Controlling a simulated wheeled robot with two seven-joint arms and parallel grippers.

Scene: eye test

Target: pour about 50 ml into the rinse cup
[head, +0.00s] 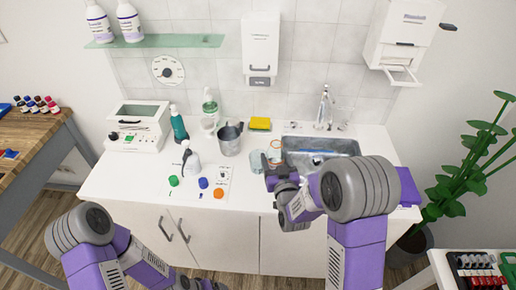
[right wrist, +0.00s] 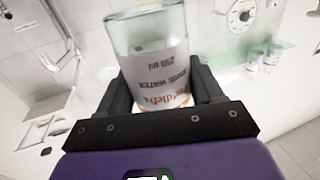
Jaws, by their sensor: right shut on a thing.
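My right gripper (head: 272,176) is over the counter's front, left of the sink. In the right wrist view its fingers (right wrist: 160,88) are shut on a clear glass vessel (right wrist: 150,35) with a white label reading "250 ml" and an orange band. In the head view this vessel (head: 274,154) is partly hidden by the gripper. A small clear cup (head: 257,161) stands just left of it, probably the rinse cup. I cannot tell the vessel's tilt or the liquid levels. My left gripper (head: 200,284) is at the bottom edge, mostly cut off.
Coloured caps (head: 203,183) lie on a white sheet (head: 222,173). The sink (head: 322,146) is right. The front-left counter (head: 115,180) is clear.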

